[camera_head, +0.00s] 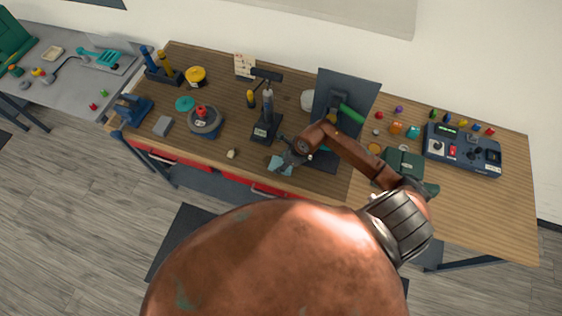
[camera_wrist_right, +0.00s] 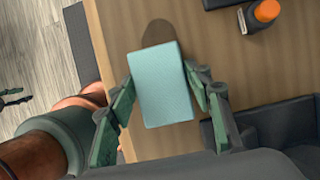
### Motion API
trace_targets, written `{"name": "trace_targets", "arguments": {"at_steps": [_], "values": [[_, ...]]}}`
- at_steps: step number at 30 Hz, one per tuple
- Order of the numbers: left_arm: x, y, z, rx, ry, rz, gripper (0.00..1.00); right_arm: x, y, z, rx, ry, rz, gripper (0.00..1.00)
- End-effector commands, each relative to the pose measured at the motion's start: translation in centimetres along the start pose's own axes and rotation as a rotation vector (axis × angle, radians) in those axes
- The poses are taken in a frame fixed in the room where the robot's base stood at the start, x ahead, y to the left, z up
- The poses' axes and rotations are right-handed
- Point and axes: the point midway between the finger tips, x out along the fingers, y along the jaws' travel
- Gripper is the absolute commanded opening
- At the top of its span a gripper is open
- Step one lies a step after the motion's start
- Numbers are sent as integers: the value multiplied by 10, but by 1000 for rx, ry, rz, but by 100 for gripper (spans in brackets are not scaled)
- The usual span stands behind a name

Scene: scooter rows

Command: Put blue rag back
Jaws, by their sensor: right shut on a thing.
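The light blue rag (camera_wrist_right: 162,85), which looks like a flat rectangular block, sits between the fingers of my right gripper (camera_wrist_right: 163,92) in the right wrist view. My right gripper is shut on it, with a finger at each long side. In the head view the rag (camera_head: 280,166) shows at the tip of my right gripper (camera_head: 285,161), near the front edge of the wooden bench (camera_head: 222,135). A dark shadow lies on the wood beyond it, and it appears held above the bench top.
A black stand (camera_head: 266,118) is close behind the gripper, and a dark upright panel (camera_head: 352,90) is to its right. A small beige piece (camera_head: 231,154) lies to its left. A round grey device (camera_head: 204,122) and a grey block (camera_head: 162,126) are farther left.

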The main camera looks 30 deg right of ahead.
Motion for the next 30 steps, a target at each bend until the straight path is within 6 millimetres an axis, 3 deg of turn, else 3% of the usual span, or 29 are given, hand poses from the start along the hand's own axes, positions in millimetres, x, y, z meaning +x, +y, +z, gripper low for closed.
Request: {"name": "trace_targets", "arguments": {"at_steps": [10,11,18,30], "values": [[3,0,1,0,0,0,40,4,0,-2,-1,-1,-1,24],[2,0,0,0,0,0,40,3,0,-1,0,-1,0,48],[2,0,1,0,-1,0,40,3,0,-1,0,-1,0,64],[1,-1,2,1,-3,-1,40,-7,-1,-1,-2,0,-2,64]]}}
